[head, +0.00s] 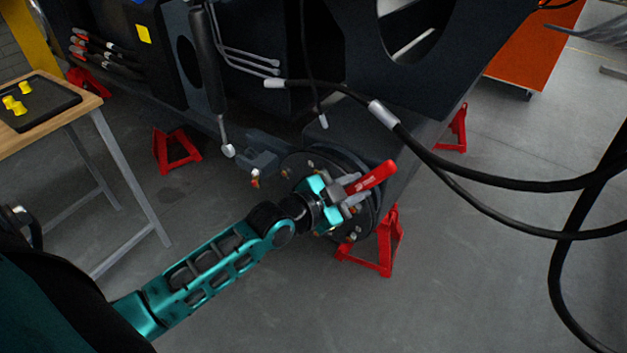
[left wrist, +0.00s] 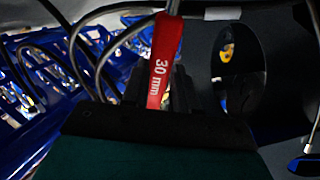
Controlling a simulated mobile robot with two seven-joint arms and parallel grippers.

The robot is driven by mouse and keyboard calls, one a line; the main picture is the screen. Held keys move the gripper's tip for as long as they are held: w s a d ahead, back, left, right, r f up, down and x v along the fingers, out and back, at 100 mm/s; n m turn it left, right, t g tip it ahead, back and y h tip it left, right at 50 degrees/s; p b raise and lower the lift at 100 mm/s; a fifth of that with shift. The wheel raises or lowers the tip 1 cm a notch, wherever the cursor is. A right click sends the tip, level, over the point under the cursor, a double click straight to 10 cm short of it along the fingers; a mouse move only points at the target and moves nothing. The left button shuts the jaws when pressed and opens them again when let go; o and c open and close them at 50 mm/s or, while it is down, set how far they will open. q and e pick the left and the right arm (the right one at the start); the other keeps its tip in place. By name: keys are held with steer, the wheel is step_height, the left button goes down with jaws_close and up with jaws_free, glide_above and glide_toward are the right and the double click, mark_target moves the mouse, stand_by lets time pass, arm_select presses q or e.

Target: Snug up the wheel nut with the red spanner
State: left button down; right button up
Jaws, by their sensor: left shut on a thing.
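The red spanner (head: 372,178) is held in my left gripper (head: 340,192), in front of the wheel hub (head: 366,218). Its red handle sticks out up and to the right of the fingers. In the left wrist view the red handle (left wrist: 161,72), marked "30 mm", stands between the dark fingers (left wrist: 178,92), with a bare metal shank above it. My left gripper is shut on it. Several wheel nuts (head: 286,172) sit around the hub's face. The gripper hides part of the hub, and I cannot tell whether the spanner's jaw is on a nut. My right gripper is out of view.
The dark chassis (head: 300,110) stands on red axle stands (head: 384,246). Thick black hoses (head: 470,172) hang across the right side. A wooden-topped table (head: 90,103) with a black tray (head: 62,96) of yellow pieces stands at the left.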

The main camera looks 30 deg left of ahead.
arm_select(q)
steer(key=s+a+r+n+t+y+b, duration=0.1)
steer(key=a+n+t+y, duration=0.1)
steer(key=a, duration=0.6)
steer(key=shift+s+a+t+y+b, duration=0.15)
steer(key=shift+t+y+b, duration=0.3)
steer(key=shift+t, duration=0.65)
steer(key=shift+r, duration=0.15)
steer(key=shift+n, duration=0.3)
steer(key=w, duration=0.4)
steer(key=shift+w+d, duration=0.25)
steer(key=shift+p, duration=0.6)
